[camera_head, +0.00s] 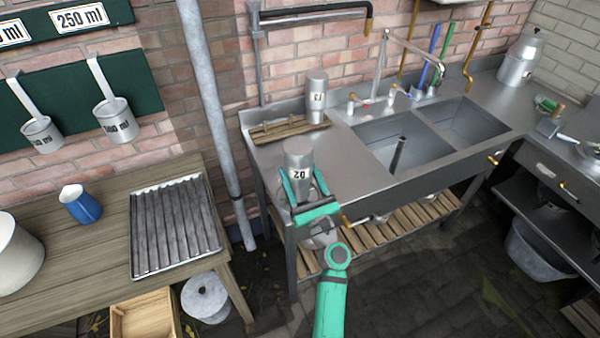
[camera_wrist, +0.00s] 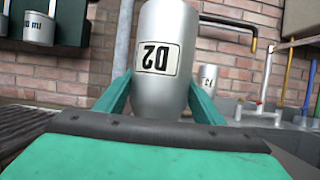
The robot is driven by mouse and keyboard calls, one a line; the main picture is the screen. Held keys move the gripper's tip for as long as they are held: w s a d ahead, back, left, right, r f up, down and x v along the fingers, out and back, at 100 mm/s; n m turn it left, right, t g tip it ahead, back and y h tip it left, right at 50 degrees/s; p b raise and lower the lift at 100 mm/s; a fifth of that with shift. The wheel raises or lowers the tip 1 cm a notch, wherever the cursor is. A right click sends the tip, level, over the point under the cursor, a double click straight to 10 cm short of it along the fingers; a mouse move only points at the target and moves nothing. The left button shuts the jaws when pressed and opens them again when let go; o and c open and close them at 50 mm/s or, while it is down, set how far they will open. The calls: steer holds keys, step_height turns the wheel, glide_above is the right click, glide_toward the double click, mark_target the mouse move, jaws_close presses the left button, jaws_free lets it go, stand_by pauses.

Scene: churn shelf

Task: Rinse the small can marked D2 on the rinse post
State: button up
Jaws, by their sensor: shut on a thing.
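The small can marked D2 (camera_head: 299,158) is in my gripper (camera_head: 303,186), its label upside down, so it is held inverted. In the wrist view the can (camera_wrist: 165,35) narrows toward its lower end, between the two green fingers (camera_wrist: 160,95). My gripper is shut on it, over the near left end of the steel sink counter. A dark slim post (camera_head: 398,155) stands in the left sink basin (camera_head: 375,140); it may be the rinse post. The can's mouth is hidden.
Another small can (camera_head: 317,88) stands, label inverted, at the wooden slatted rack (camera_head: 275,132) by the wall. A tap (camera_head: 382,65) rises behind the basins. A ribbed tray (camera_head: 175,225) and blue jug (camera_head: 80,204) are on the left table. Bare counter (camera_head: 350,160) lies between can and basin.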

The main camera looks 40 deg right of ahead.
steer(key=shift+a, duration=0.15)
steer(key=shift+r, duration=1.85)
steer(key=shift+w+r, duration=0.1)
steer(key=shift+r, duration=1.4)
steer(key=shift+d+r, duration=0.2)
steer(key=shift+a, duration=0.2)
steer(key=shift+s+d, duration=0.1)
steer(key=shift+s, duration=0.1)
